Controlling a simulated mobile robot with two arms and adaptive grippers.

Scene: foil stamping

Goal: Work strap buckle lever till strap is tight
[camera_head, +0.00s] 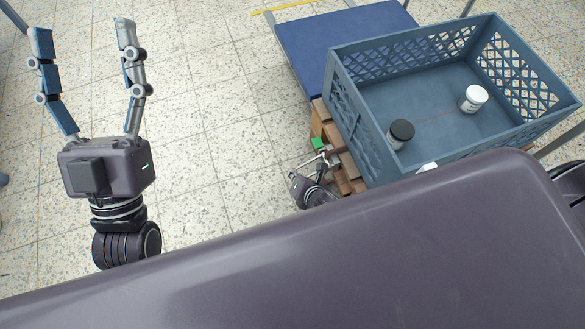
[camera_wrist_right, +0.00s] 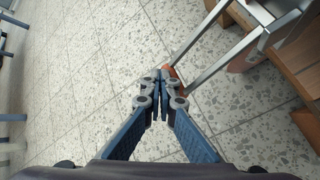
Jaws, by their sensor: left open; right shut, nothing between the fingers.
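In the right wrist view, a metal lever frame (camera_wrist_right: 205,67) with two pale bars and an orange-red end (camera_wrist_right: 173,74) juts out from the wooden pallet (camera_wrist_right: 275,75). I take it for the buckle lever. My right gripper (camera_wrist_right: 161,78) is shut and empty, its fingertips right beside the orange-red end; I cannot tell whether they touch. In the head view my right gripper (camera_head: 308,188) is small, low beside the pallet (camera_head: 347,168), near pale metal parts (camera_head: 322,158). The strap is not clearly visible. My left gripper (camera_head: 82,40) is open and empty above the floor, far left.
A blue-grey crate (camera_head: 372,140) stands on the pallet, holding a black-lidded jar (camera_head: 400,134) and a white-lidded jar (camera_head: 473,99). A small green block (camera_head: 318,144) sits by the pallet corner. A blue platform (camera_head: 325,45) lies behind. Speckled tile floor between my grippers is clear.

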